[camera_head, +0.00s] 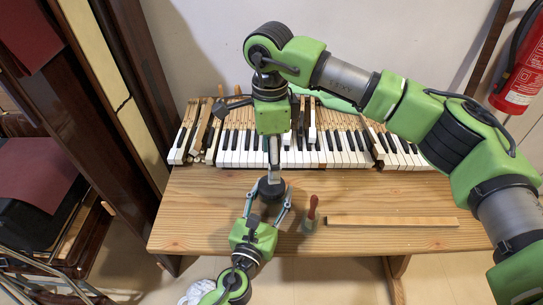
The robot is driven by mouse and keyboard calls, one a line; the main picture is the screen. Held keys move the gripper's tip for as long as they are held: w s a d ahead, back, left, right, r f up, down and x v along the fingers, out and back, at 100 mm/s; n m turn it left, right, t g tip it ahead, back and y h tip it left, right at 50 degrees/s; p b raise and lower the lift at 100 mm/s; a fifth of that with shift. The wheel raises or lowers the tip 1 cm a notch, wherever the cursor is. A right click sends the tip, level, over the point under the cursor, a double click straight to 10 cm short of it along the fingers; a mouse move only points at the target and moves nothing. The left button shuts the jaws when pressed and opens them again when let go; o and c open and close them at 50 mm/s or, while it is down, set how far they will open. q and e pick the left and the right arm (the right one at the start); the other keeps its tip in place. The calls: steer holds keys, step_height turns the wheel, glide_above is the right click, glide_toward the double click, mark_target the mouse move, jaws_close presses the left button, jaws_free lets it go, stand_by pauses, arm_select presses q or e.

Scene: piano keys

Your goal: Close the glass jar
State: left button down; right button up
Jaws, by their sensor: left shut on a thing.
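My left gripper (270,192) reaches up from the bottom over the wooden bench. Its two fingers are closed around a dark round thing (271,188), which may be the jar's lid; I cannot tell for sure. My right arm comes in from the right, and its gripper (273,160) points down directly above that dark thing. It is seen edge-on, so its fingers cannot be made out. No glass jar shows clearly. A small object with a red handle and a pale greenish base (308,222) stands on the bench, right of my left gripper.
A wooden bench (190,215) carries a flat wooden strip (392,221) on the right. An opened piano keyboard (235,150) lies behind it, with loose keys at its left. A fire extinguisher (518,85) hangs at the right. The bench's left part is clear.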

mark_target(272, 197)
steer(key=n, duration=0.3)
steer(key=shift+r, duration=0.1)
steer(key=shift+f, duration=4)
